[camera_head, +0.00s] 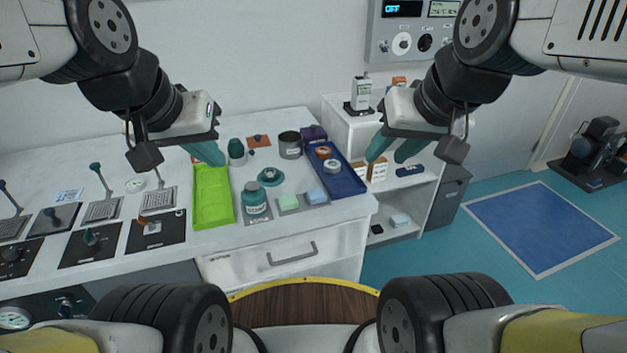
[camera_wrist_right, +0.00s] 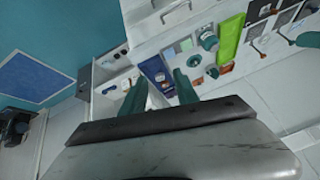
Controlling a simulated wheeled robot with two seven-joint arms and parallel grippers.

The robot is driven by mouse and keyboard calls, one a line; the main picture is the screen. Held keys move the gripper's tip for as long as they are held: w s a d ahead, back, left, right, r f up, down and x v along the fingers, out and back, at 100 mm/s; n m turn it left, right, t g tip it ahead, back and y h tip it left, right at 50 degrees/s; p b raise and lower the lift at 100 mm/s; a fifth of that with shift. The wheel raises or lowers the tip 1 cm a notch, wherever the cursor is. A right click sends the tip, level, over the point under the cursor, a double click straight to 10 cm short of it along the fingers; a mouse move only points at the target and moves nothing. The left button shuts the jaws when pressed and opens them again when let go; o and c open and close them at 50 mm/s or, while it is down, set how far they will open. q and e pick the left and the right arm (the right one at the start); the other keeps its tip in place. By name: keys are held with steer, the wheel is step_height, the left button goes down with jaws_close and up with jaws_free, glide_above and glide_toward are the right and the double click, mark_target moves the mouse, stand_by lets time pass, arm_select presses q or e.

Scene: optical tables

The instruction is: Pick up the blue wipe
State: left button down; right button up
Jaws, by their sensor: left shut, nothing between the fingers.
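The blue wipe (camera_head: 317,196) is a small light-blue folded piece lying on the white counter, just left of the dark blue tray (camera_head: 345,186) and right of a pale green wipe (camera_head: 288,203). It also shows small in the right wrist view (camera_wrist_right: 170,52). My left gripper (camera_head: 208,153) is shut and empty, above the counter near the far end of the green tray. My right gripper (camera_head: 393,150) is open and empty, its teal fingers apart, in the air right of the dark blue tray. Neither gripper touches the wipe.
A teal jar (camera_head: 255,199) stands left of the wipes, beside the bright green tray (camera_head: 213,198). A grey metal cup (camera_head: 290,145) stands behind. Round tins lie in the dark blue tray. A white shelf unit (camera_head: 405,190) is at the right. Panels with levers fill the counter's left.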

steer(key=o, duration=0.3)
steer(key=shift+w, duration=0.3)
steer(key=n+g+h, duration=0.2)
steer(key=n+g, duration=0.1)
steer(key=g, duration=0.3)
glide_above(316, 193)
step_height(316, 193, down, 19)
step_height(316, 193, down, 8)
steer(key=shift+r, duration=0.1)
steer(key=shift+f, duration=0.4)
